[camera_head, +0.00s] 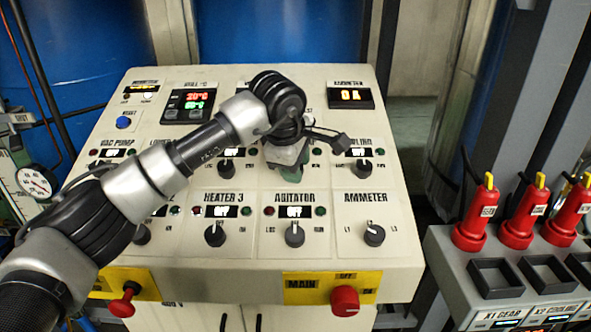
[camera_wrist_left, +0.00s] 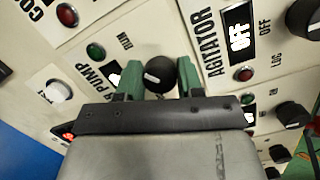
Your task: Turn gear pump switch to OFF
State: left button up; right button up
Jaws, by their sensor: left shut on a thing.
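The cream control panel (camera_head: 250,262) carries rows of black rotary knobs. My left gripper (camera_head: 288,170) is over the middle row, just above the AGITATOR section. It hides the switch there in the head view. In the left wrist view the green fingers of my left gripper (camera_wrist_left: 160,80) are either side of a black gear pump switch knob (camera_wrist_left: 160,72) and are shut on it. The knob has a white mark on its face. The label beside it (camera_wrist_left: 98,82) is partly covered; "PUMP" can be read. A green lamp (camera_wrist_left: 95,51) marked RUN is near it. My right gripper is not in view.
The AGITATOR knob (camera_head: 295,234) and HEATER 3 knob (camera_head: 215,235) are just below. A red MAIN knob (camera_head: 345,300) and a red knob (camera_head: 122,300) are on the front edge. A grey stand (camera_head: 470,290) with several red plugs is at right.

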pick_arm(q)
jog(key=n+t+b, duration=0.1)
jog(key=n+b, duration=0.5)
jog(key=shift+f+b, duration=0.1)
jog(key=shift+b, duration=0.3)
jog(key=n+b, duration=0.2)
jog(key=n, duration=0.1)
jog(key=shift+t+b, duration=0.3)
jog(key=shift+t, duration=0.1)
jog(key=shift+w+r+n+b, duration=0.1)
jog(key=shift+r+n+b, duration=0.15)
jog(key=shift+n+b, duration=0.5)
jog(key=shift+r+n+y, duration=0.1)
jog(key=shift+n+y, duration=0.15)
jog(key=shift+y, duration=0.05)
jog(key=o, duration=0.9)
jog(key=b+v, duration=0.1)
jog(key=v, duration=0.9)
jog(key=shift+s+r, duration=0.2)
jog(key=shift+s, duration=0.1)
jog(key=shift+a, duration=0.1)
